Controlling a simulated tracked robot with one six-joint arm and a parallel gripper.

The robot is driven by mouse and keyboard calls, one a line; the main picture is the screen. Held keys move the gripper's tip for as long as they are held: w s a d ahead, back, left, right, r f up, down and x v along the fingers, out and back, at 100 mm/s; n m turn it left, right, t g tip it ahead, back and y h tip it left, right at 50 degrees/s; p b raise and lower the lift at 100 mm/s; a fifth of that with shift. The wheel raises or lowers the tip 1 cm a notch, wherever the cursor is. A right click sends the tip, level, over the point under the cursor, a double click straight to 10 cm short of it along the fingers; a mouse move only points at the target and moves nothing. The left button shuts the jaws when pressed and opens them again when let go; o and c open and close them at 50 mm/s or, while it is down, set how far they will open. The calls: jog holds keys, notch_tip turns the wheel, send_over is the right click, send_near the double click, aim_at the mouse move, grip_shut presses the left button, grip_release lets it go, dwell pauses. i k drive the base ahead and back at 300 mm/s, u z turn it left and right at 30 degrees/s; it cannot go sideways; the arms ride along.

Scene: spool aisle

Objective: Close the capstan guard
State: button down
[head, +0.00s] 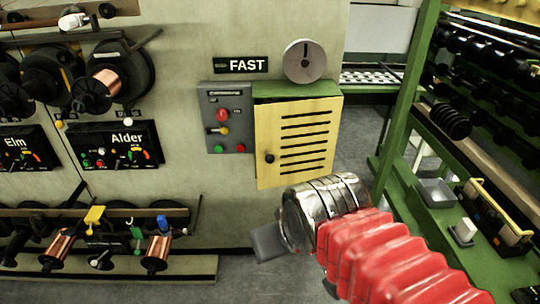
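The capstan guard (296,139) is a yellow slotted door with a black knob (269,158) low on its left side. It fronts a green box (300,90) on the wall, right of a grey control panel. Its left edge looks nearer to me than its right, but I cannot tell how wide any gap is. My gripper (300,265) is below the guard and apart from it. One grey finger shows at left and a dark part of the other lower right, spread apart with nothing seen between them. My wrist hides part of the gripper.
The control panel (226,118) has coloured buttons; a FAST sign (241,65) and round grey disc (304,61) are above. Spool racks (105,80) line the left wall. A green post (406,90) and shelving stand right. Grey floor (355,150) is open between.

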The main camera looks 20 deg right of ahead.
aim_at(296, 141)
jog(key=k, duration=0.35)
jog(key=z, duration=0.55)
jog(key=i, duration=1.15)
jog(key=u, duration=1.65)
